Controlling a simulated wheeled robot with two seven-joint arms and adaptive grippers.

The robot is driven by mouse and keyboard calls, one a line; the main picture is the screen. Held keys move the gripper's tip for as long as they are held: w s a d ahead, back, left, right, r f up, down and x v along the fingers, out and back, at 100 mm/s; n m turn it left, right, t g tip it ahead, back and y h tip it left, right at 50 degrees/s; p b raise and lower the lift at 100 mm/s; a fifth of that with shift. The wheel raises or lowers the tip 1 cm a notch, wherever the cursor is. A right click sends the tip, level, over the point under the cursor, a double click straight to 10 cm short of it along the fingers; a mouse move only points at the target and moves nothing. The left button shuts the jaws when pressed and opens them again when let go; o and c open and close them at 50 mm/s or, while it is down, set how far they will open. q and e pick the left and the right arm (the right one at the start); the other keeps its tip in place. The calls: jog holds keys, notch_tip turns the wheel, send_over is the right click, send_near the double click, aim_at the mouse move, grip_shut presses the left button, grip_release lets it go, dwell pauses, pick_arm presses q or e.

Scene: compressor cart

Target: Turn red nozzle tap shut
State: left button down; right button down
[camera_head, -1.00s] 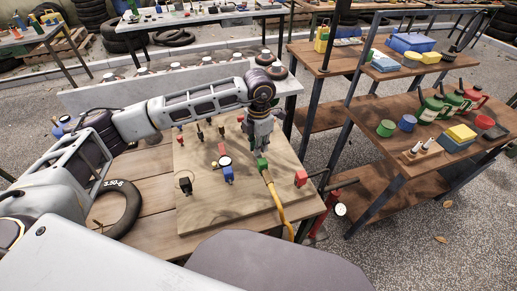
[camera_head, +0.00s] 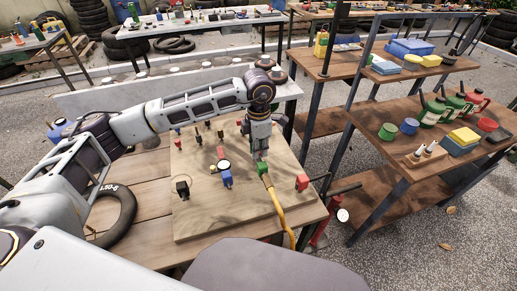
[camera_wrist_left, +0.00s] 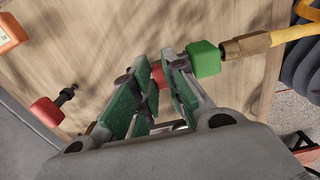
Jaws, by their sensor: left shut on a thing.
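My left gripper (camera_head: 260,154) points down at the wooden board (camera_head: 215,215), just behind a green block (camera_head: 262,168). In the left wrist view, its green-padded fingers (camera_wrist_left: 155,90) are shut on a small red part (camera_wrist_left: 158,74), which looks like the red tap. The fingers hide much of it, so I cannot tell its turn angle. The green block (camera_wrist_left: 205,59) sits right beside the red part and joins a brass fitting (camera_wrist_left: 248,45) on a yellow hose (camera_head: 279,205). My right gripper is not in view.
A gauge on a blue fitting (camera_head: 226,178), a black fitting (camera_head: 182,188) and a red block (camera_head: 302,182) stand on the board. Several small taps line its back. A tyre (camera_head: 118,215) lies at the left. Shelves (camera_head: 400,185) stand at the right.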

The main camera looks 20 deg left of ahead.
pick_arm(q)
jog(key=c, duration=1.4)
grip_release()
jog(key=shift+c, duration=0.2)
jog(key=shift+r, duration=0.1)
notch_tip(320, 180, up, 12)
